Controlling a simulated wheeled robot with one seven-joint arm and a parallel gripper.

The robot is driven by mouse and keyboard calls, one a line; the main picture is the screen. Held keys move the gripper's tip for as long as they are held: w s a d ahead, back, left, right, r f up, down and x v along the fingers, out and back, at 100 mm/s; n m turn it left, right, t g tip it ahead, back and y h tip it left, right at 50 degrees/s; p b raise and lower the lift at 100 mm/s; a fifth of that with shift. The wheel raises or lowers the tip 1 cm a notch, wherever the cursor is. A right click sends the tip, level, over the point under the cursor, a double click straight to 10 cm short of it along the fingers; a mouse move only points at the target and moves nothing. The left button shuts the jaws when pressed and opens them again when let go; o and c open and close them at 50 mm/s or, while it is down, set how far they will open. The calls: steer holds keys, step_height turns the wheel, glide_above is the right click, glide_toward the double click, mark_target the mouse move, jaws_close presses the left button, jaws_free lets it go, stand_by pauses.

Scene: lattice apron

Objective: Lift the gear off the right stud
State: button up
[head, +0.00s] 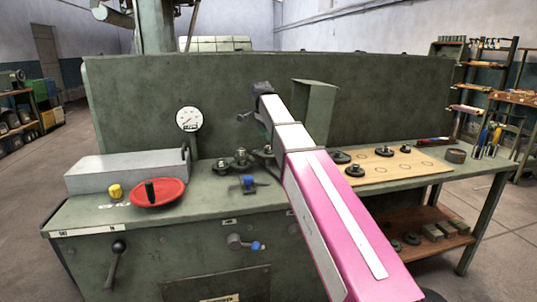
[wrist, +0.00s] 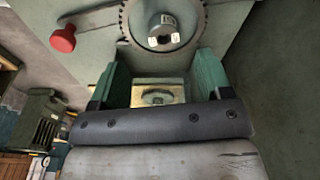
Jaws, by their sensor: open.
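In the wrist view, a dark toothed gear (wrist: 131,32) lies at the top edge, partly cut off, around a grey stud (wrist: 167,22) with small white tags. My gripper (wrist: 161,68) is open, its two green fingers apart, with no object held between them. The gear lies just beyond the fingertips; whether they touch it I cannot tell. In the head view, dark round gear-like parts (head: 240,157) stand in a cluster on the green bench, left of my arm. My arm hides part of that area, including the right side of the cluster. I cannot tell which stud is the right one.
A wooden board (head: 405,172) with several dark round parts lies at right. A green post (head: 318,105) stands behind my arm.

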mark_target(269, 151)
steer(key=shift+w+d+f, duration=0.15)
steer(key=shift+f, duration=0.9)
steer(key=shift+w+d+f, duration=0.1)
steer(key=shift+f, duration=0.95)
steer(key=shift+w+d+f, duration=0.15)
steer(key=shift+f, duration=0.9)
jaws_close()
